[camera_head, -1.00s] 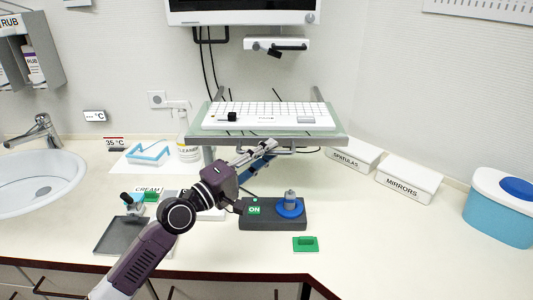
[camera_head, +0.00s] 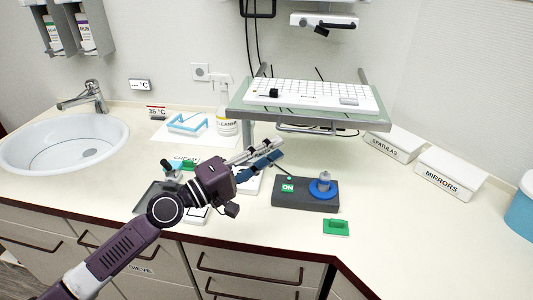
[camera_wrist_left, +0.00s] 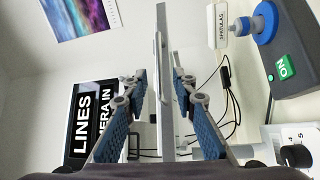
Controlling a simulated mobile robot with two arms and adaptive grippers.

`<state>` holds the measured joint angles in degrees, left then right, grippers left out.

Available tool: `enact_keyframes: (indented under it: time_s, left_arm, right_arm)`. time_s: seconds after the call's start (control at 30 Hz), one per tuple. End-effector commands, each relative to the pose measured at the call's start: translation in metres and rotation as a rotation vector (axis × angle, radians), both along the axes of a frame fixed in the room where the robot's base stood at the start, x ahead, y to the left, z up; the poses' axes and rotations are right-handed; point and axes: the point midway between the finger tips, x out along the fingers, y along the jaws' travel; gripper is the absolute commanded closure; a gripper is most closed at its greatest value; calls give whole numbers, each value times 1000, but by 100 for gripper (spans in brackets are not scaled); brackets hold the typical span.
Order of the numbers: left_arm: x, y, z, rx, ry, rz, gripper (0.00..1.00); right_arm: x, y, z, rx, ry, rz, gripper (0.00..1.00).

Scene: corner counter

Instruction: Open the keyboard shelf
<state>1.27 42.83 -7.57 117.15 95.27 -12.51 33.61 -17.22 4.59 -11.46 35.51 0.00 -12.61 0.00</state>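The keyboard shelf (camera_head: 245,112) is a grey-green tray under the monitor, carrying a white keyboard (camera_head: 320,95). A bar handle (camera_head: 318,131) hangs under its front edge. My left gripper (camera_head: 276,150) is in front of and below the shelf's front edge, left of the handle. In the left wrist view the gripper (camera_wrist_left: 160,82) is open, its blue-padded fingers apart. The shelf (camera_wrist_left: 160,50) shows nearly edge-on between the fingers in that picture, further off; I cannot tell whether anything touches it. My right gripper is in neither view.
A dark box with an ON button (camera_head: 300,200) and a green block (camera_head: 336,228) lie below right of the gripper. A cleaner bottle (camera_head: 226,118) stands left of the shelf. White boxes (camera_head: 450,172) stand right. The sink (camera_head: 62,145) is far left.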

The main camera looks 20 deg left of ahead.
Motion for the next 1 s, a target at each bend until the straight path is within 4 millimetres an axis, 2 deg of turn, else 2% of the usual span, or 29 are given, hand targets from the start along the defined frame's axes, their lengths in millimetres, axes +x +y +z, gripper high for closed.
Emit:
enact_keyframes:
  time_s: [0.2,0.77,0.87,0.97,1.0]
  left_arm:
    - [-11,7,-1,0,-1,0,75]
    - [-15,4,-6,16,-2,-8,75]
    - [-28,-15,-25,96,-2,-45,75]
    - [-54,-47,-63,259,-4,-112,75]
    - [-67,-60,-82,341,-4,-144,75]
  right_arm:
    - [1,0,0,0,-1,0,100]
    - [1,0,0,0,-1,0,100]
    - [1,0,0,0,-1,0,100]
    - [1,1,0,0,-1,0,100]
    - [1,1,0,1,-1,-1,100]
